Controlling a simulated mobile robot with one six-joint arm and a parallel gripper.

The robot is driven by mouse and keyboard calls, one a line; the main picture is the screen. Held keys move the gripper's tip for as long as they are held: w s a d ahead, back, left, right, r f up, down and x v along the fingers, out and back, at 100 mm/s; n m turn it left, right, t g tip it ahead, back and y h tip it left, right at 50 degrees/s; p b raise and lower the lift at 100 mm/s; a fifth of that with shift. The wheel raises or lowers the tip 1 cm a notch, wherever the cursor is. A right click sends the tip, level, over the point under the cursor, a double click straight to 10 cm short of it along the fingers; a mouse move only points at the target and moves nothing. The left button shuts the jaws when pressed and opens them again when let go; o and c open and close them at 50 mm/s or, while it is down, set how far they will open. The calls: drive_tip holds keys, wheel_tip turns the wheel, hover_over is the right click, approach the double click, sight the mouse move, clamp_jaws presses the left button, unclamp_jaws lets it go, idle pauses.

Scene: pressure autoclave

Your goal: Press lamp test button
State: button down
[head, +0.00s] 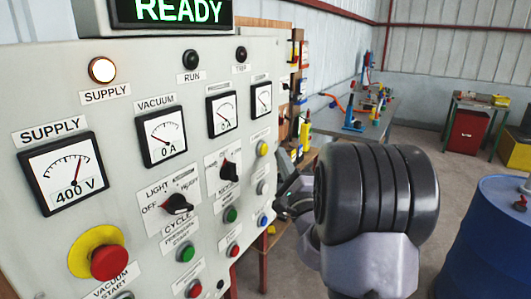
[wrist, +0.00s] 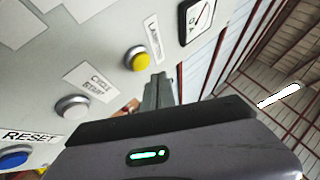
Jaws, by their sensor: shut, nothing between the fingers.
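The yellow button (wrist: 138,60) sits on the grey panel in the wrist view, beside a label that starts with "LAMP" and is partly unreadable. It also shows in the head view (head: 262,149) near the panel's right edge. My gripper (wrist: 158,80) is shut and empty. In the wrist view its fingertips are just below and to the right of the yellow button in the picture; I cannot tell the gap to the panel. In the head view my arm hides much of the gripper.
A white button (wrist: 72,106) and a blue button (wrist: 14,157) sit near the yellow one. The panel (head: 110,150) also carries meters, a selector knob (head: 177,204) and a red emergency stop (head: 108,262). A blue drum (head: 490,240) stands at the right.

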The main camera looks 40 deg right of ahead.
drive_tip(key=s, duration=0.1)
drive_tip(key=s+d+b, duration=0.1)
drive_tip(key=s, duration=0.1)
drive_tip(key=shift+s+d, duration=0.2)
drive_tip(key=shift+s, duration=0.05)
idle(0.6)
